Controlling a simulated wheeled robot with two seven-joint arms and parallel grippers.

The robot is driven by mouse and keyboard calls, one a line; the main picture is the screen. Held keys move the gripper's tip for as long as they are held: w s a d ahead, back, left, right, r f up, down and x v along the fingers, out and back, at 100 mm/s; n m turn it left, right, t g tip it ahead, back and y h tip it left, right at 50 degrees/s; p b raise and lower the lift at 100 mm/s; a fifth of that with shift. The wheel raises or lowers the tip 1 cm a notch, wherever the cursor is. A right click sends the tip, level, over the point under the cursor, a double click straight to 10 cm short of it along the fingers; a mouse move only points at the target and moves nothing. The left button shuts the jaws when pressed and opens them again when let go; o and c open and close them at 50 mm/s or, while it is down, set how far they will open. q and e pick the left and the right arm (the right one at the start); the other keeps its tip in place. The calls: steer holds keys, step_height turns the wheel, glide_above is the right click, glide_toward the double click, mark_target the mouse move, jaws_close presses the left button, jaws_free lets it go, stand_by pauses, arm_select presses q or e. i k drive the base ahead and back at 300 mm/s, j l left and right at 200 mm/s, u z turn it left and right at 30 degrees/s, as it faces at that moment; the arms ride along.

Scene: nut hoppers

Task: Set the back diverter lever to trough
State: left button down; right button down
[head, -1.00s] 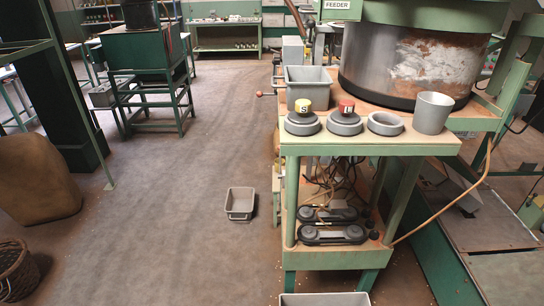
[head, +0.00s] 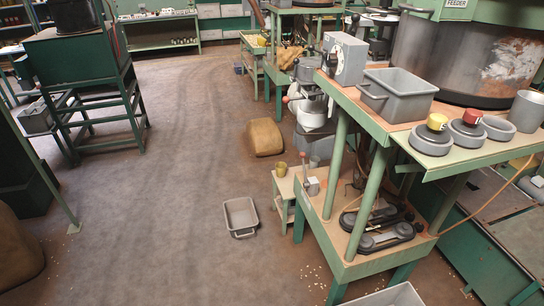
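A lever with a red ball knob (head: 286,99) sticks out to the left from the grey machinery beside the bench. A second lever with a small reddish knob (head: 303,155) stands nearly upright beside a small grey block (head: 312,186) at the bench's lower left. I cannot tell for sure which one is the back diverter lever, nor read any trough marking. Grey spout-like metal parts (head: 314,112) sit next to the red ball knob. Neither of my grippers shows in the head view.
A grey tray (head: 240,216) and a brown sack (head: 265,137) are on the floor. Open floor lies to the left.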

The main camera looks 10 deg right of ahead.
mark_target(301, 155)
steer(key=i+j, duration=0.1)
steer(key=i, duration=0.65)
steer(key=i+j+z, duration=0.1)
steer(key=i, duration=0.7)
steer(key=i+l, duration=0.15)
steer(key=i, duration=0.05)
